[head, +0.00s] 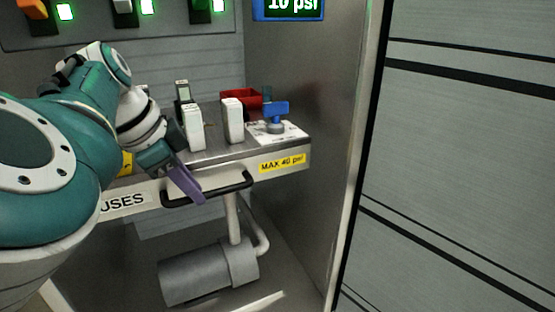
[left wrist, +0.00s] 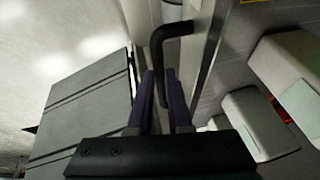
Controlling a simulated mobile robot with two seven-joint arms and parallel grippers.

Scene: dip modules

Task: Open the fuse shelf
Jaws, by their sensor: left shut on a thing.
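The fuse shelf (head: 285,150) is a grey metal shelf with a "USES" label partly hidden by my left arm and a yellow "MAX 40 psi" label on its front. A black bar handle (head: 232,187) runs along its front; it also shows in the left wrist view (left wrist: 172,32). My left gripper (head: 188,190), with purple fingers, is at the handle and shut on it. In the left wrist view the fingers (left wrist: 164,95) lie on both sides of the bar. My right gripper is not in view.
White blocks (head: 233,120), a red bin (head: 243,97) and a blue valve handle (head: 276,109) are on the shelf. A grey cylinder with pipes (head: 208,272) is below. A cabinet side wall (head: 320,100) stands close on the right. Green-lit switches (head: 146,7) are above.

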